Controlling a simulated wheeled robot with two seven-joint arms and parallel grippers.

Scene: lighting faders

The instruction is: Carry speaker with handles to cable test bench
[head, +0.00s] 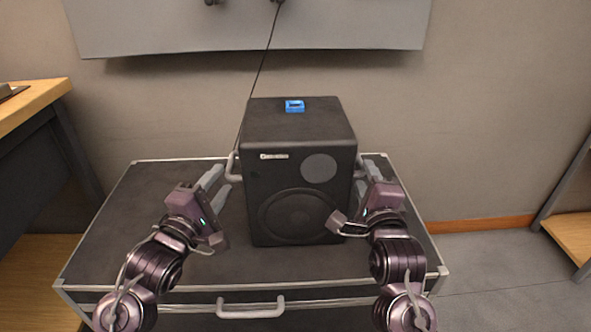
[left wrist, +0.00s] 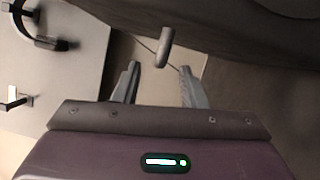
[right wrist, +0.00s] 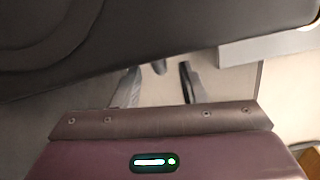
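The speaker (head: 298,190) is a black box with a round cone low on its front and a grey disc above it. It stands upright on a dark flight case. Its left handle (head: 232,165) is a pale bar on its side; it also shows in the left wrist view (left wrist: 164,47), just beyond and between the fingertips. My left gripper (head: 224,178) is open beside that handle. My right gripper (head: 364,172) is open at the speaker's right side. The right handle (right wrist: 159,67) shows between its fingertips. I cannot tell which furniture is the cable test bench.
A small blue object (head: 294,105) lies on top of the speaker. The flight case (head: 135,235) has a pale rim and a front handle (head: 250,308). A wooden-topped table (head: 30,100) stands at left and a wooden shelf (head: 572,235) at right. A thin cable (head: 262,65) hangs behind.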

